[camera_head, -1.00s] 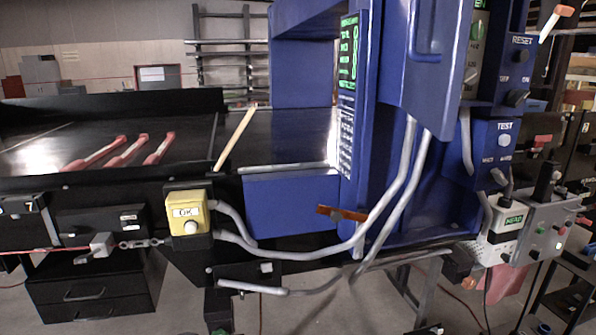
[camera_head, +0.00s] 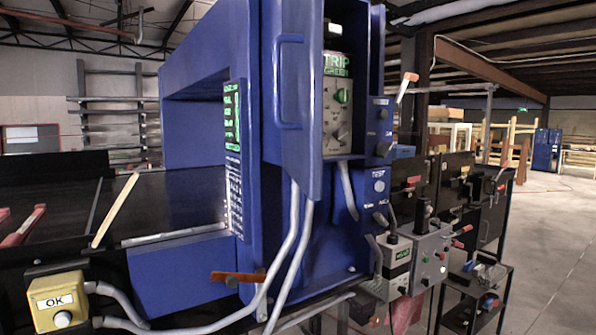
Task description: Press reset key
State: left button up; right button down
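The blue detector housing (camera_head: 215,45) stands over the dark conveyor in the head view. On its right side is a small blue box with a dark label band at its top and a dark key switch (camera_head: 382,113), the reset key. The label is too small to read clearly now. Below it is the TEST box (camera_head: 378,186) with a pale round button. Neither of my grippers is in view.
An open blue cabinet door with a handle (camera_head: 288,80) stands beside the TRIP panel (camera_head: 337,100). A yellow OK box (camera_head: 58,301) is at lower left. Grey control boxes (camera_head: 430,255) and a black cart (camera_head: 475,295) stand right. Floor at far right is clear.

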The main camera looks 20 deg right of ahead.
aim_at(382, 114)
jog(key=l+z, duration=0.25)
jog(key=l, duration=0.4)
jog(key=l+z, duration=0.3)
jog(key=l, duration=0.3)
jog(key=i, duration=0.05)
